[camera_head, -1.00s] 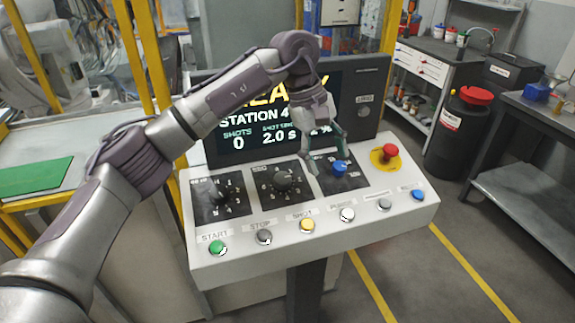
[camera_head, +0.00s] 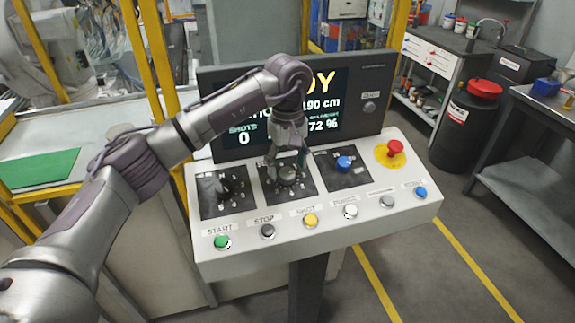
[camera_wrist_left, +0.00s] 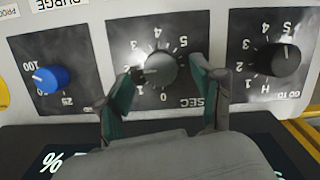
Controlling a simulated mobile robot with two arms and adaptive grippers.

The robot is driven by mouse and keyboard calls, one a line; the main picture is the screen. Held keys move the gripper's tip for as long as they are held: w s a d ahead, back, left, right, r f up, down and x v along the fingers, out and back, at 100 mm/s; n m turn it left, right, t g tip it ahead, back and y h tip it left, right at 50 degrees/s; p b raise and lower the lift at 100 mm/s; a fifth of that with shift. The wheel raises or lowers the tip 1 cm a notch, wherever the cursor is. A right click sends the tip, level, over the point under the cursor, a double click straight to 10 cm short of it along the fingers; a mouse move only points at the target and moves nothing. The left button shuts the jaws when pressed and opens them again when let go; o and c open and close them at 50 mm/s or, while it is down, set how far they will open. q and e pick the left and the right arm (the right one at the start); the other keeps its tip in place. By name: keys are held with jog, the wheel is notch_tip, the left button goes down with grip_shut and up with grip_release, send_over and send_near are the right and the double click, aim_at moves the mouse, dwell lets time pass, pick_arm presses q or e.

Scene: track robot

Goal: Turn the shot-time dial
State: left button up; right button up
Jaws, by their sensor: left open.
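The shot-time dial (camera_head: 288,176) is a dark round knob on the middle black plate of the console, with numbers and "SEC" on its plate. In the left wrist view the dial (camera_wrist_left: 158,68) lies between and just beyond the fingertips, its white mark pointing left, near 2. My left gripper (camera_head: 288,160) is above the dial, pointing down, with its fingers apart on either side. In the left wrist view its green-padded fingers (camera_wrist_left: 164,80) are open, and contact with the knob cannot be told. My right gripper is not in view.
A black knob (camera_head: 223,193) sits on the left plate and a blue knob (camera_head: 344,162) on the right plate. A red emergency button (camera_head: 395,147) stands at the far right. A row of buttons, including green START (camera_head: 222,242), lines the front. The screen (camera_head: 330,105) stands behind.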

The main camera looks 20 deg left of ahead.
pick_arm(q)
jog(key=shift+f, duration=0.95)
jog(key=shift+c, duration=0.3)
jog(key=c, duration=1.1)
